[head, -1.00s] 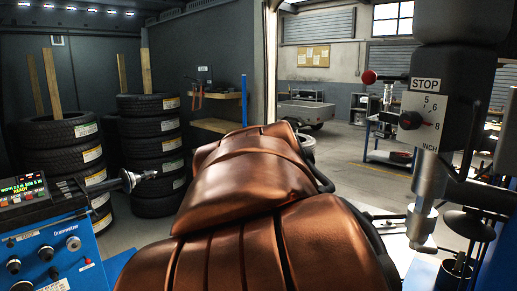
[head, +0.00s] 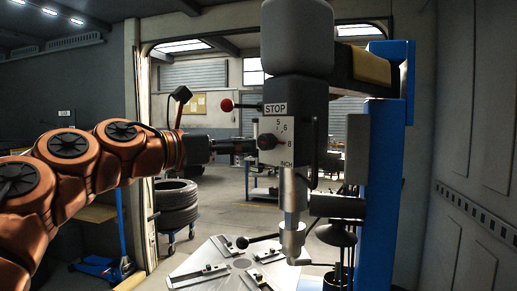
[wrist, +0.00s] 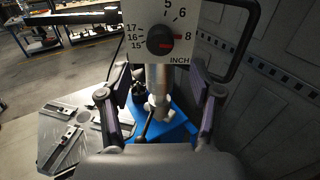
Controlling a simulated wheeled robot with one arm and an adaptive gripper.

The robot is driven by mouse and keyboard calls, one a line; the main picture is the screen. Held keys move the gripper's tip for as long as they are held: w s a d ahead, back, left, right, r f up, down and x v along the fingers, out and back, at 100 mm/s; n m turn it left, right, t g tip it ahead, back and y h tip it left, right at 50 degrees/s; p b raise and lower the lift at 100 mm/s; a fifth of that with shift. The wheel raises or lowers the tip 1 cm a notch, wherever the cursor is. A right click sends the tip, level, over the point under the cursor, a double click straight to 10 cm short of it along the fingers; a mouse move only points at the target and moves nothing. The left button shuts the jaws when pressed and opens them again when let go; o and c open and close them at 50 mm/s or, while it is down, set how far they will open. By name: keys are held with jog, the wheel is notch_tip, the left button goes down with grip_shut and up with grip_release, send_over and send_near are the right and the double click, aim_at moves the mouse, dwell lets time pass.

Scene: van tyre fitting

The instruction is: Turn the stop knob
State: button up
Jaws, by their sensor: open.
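The stop knob (wrist: 160,40) is a dark round knob with a red pointer on a white dial plate marked in inches. The pointer faces right, by the 8. In the head view the knob (head: 267,142) sits on the plate under the STOP label, on the upright head of the machine. My gripper (wrist: 161,65) is open and empty in the wrist view, its two fingers spread to either side below the dial, with the knob ahead between them. In the head view my gripper (head: 243,146) reaches in from the left, close to the plate; its fingertips are hard to make out.
A red ball-ended lever (head: 227,105) sticks out left of the STOP label. A blue column (head: 385,170) stands right of the head, and a grey clamping table (head: 225,262) lies below. Stacked tyres (head: 177,205) stand behind my arm.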

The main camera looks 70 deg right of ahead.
aim_at(262, 142)
jog(key=shift+x, duration=3.95)
jog(key=shift+r, duration=0.2)
jog(key=shift+c, duration=0.3)
jog(key=c, duration=1.1)
jog(key=shift+p, duration=0.3)
